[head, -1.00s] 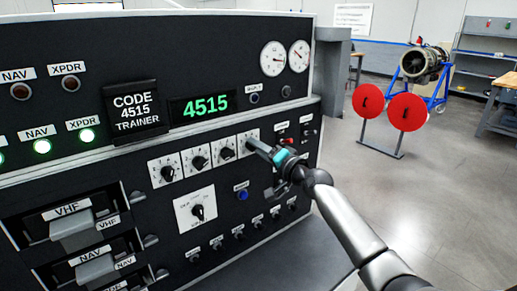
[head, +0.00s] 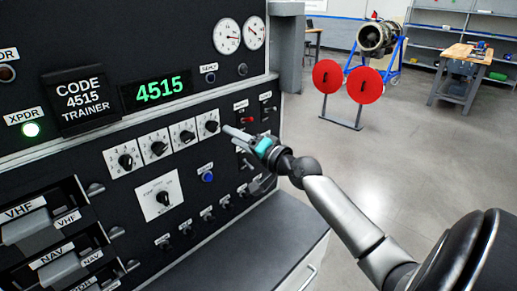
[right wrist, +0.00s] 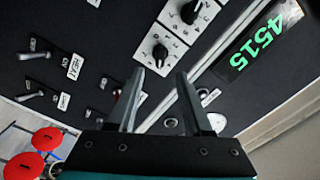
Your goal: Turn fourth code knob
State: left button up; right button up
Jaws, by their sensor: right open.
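The fourth code knob (head: 211,126), black on a white dial plate, is the rightmost in the row and shows uncovered in the head view. In the right wrist view, the nearest knob (right wrist: 160,52) appears to be this one; it lies just beyond the fingertips, between their lines. My right gripper (head: 232,133) is just right of the fourth knob. In the right wrist view the gripper (right wrist: 160,75) has two fingers spread with nothing between them; contact with the panel cannot be told. The green display (head: 162,89) reads 4515. My left gripper is not in view.
Three more code knobs, including the third (head: 187,137), sit left of the fourth. A larger knob (head: 163,198) and a blue button (head: 208,177) are below. Toggle switches (right wrist: 38,54) lie beside the gripper. A grey counter (head: 260,240) juts out beneath; open floor lies right.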

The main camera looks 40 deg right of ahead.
jog(key=s+b, duration=0.1)
jog(key=s, duration=0.7)
jog(key=shift+d, duration=0.3)
jog(key=shift+f, duration=0.1)
